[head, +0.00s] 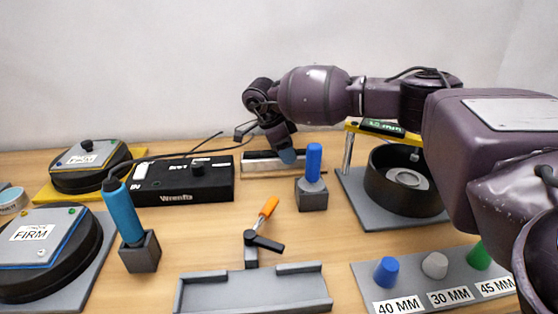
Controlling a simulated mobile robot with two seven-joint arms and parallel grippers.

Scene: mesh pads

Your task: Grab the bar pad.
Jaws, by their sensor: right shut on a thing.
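The bar pad (258,171) looks like a long, low block with a dark upper strip and a pale, shiny front. It lies near the back of the table, right of the black box. My right gripper (287,156) points down at its middle, with a blue-grey tip against it. The gripper is shut on it, and the jaws hide the middle of the pad. The exact grip is too small to see. My left gripper is not in the view.
A black box (184,186) with a cable is left. A blue-handled tool in a block (313,180) stands close in front. A black round bowl (395,185) under a yellow-topped frame is right. A grey tray (253,292) lies in front. Round black pads (38,240) are left.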

